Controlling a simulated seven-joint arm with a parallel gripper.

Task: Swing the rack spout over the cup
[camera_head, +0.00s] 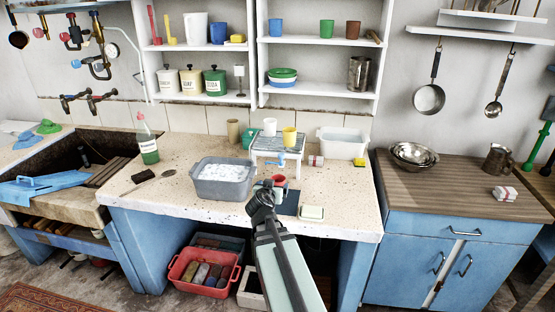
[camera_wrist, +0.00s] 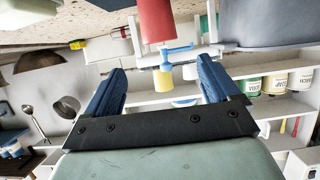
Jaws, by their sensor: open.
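A small white rack (camera_head: 287,172) stands on the speckled counter. A blue spout (camera_head: 281,161) sits at its front edge; it also shows in the wrist view (camera_wrist: 181,48), which looks upside down. A red cup (camera_head: 280,180) stands in front of the rack, partly hidden by my gripper in the head view. In the wrist view the red cup (camera_wrist: 157,20) is large and near, its rim close to the spout in the picture. I cannot tell whether the spout's mouth is over it. My gripper (camera_wrist: 160,66) is open and empty, its blue fingers pointing toward the spout and cup.
A white cup (camera_head: 270,127) and a yellow cup (camera_head: 289,137) stand on the rack. A grey tub (camera_head: 222,188) of suds sits close left of my gripper. A dark mat (camera_head: 288,205) and a pale block (camera_head: 312,213) lie in front. Shelves hang behind.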

